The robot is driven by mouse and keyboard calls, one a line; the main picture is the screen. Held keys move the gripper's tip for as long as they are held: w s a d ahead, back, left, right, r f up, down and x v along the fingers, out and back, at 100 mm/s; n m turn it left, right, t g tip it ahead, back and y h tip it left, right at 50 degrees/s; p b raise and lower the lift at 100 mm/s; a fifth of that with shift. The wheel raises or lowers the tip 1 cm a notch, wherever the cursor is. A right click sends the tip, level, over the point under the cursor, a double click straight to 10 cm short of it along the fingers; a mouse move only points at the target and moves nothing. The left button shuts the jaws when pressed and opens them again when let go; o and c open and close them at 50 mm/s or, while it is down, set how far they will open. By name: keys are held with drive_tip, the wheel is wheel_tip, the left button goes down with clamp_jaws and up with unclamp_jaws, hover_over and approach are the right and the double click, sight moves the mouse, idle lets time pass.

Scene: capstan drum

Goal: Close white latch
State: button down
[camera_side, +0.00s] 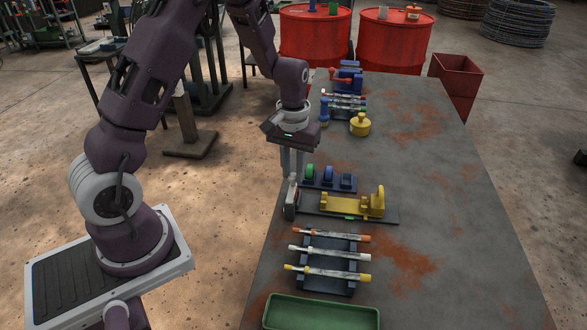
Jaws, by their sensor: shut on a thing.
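My gripper (291,180) points down at the left end of a yellow fixture (340,205) on a dark base plate, near the table's left edge. Its fingers are closed on a small grey upright piece (291,205) with a reddish patch. I cannot tell whether this piece is the white latch or whether it is joined to the fixture. The fixture has a taller yellow upright (379,196) at its right end and a small green mark on its front. No clearly white latch shows; the fingers hide part of the fixture's left end.
Behind the fixture is a dark rack (328,180) with green and blue round parts. In front are a rod rack (325,280) with orange-, white- and yellow-ended rods and a green tray (320,312). A yellow pot (360,125) stands farther back. The rusty table's right side is clear.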

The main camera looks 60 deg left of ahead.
sight(293, 174)
drive_tip(key=c, duration=1.2)
unclamp_jaws()
wheel_tip(293, 174, up, 7)
drive_tip(key=shift+f, duration=0.1)
drive_tip(key=shift+r, duration=0.3)
drive_tip(key=s+d+r+m+t, duration=0.4)
drive_tip(key=s+d+r, duration=0.4)
drive_tip(key=s+r, duration=0.5)
drive_tip(key=s+d+r+m+t, duration=0.1)
drive_tip(key=s+d+m, duration=0.1)
drive_tip(key=s, duration=0.6)
drive_tip(key=shift+s+r+t, duration=0.3)
drive_tip(key=shift+s+r, duration=0.05)
drive_tip(key=shift+s, duration=0.05)
